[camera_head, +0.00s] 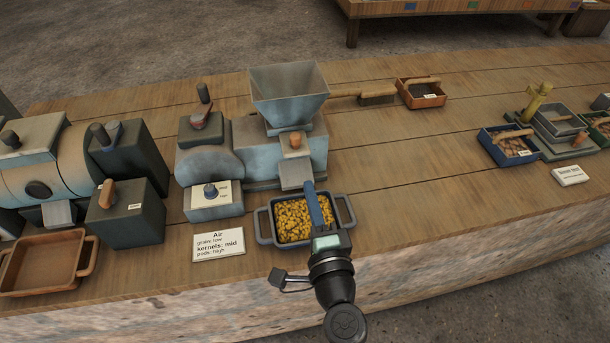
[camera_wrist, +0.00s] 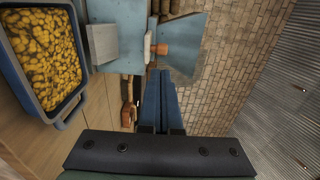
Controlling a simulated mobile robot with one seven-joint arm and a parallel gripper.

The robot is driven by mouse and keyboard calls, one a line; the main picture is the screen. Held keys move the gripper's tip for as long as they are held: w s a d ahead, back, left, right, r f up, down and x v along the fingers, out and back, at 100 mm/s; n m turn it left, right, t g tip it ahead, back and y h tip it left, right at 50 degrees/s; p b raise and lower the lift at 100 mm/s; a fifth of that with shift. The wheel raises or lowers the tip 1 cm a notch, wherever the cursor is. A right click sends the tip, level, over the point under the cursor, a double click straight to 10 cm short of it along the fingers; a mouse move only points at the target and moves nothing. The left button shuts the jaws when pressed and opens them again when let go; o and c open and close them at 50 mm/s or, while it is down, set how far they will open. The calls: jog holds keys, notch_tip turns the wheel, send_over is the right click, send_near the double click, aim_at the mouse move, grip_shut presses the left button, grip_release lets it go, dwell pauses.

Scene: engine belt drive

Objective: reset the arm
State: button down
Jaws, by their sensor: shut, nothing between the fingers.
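My gripper (camera_head: 309,188) is shut and empty. In the head view its blue fingers point up and away over the right part of a blue-grey tray (camera_head: 263,228) full of yellow kernels (camera_head: 290,222). In the wrist view the closed fingers (camera_wrist: 162,82) show in the middle, and the tray (camera_wrist: 30,98) with the kernels (camera_wrist: 45,55) is at the left, apart from the fingers. My wrist hides part of the tray's front right side in the head view.
A blue machine with a hopper (camera_head: 288,92) stands just behind the tray. A label card (camera_head: 218,244) lies to its left. A brown tray (camera_head: 45,262) sits at far left. Small boxes (camera_head: 508,146) stand at the right. The table's middle right is clear.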

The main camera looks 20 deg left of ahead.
jog(key=w+d+r+n+t+p, duration=0.1)
jog(key=d+r+n+p, duration=0.15)
jog(key=r, duration=0.75)
jog(key=w+d+r+n+t+h+p, duration=0.15)
jog(key=r+n, duration=0.25)
jog(key=r, duration=0.7)
jog(key=d+r+n+t+p, duration=0.1)
jog(key=d+r+n+t, duration=0.15)
jog(key=r, duration=0.75)
jog(key=s+d+r+t+h+p, duration=0.1)
jog(key=s+r, duration=0.3)
jog(key=r, duration=0.5)
jog(key=s+d+r+n+t+h+p, duration=0.1)
jog(key=s+d+r+t+h, duration=0.3)
jog(key=r, duration=0.6)
jog(key=s+d+r+n+t+h+p, duration=0.1)
jog(key=s+d+r+t+h, duration=0.1)
jog(key=r, duration=0.7)
jog(key=shift+s+d+r+h, duration=0.25)
jog(key=shift+s+h, duration=0.5)
jog(key=shift+s, duration=0.35)
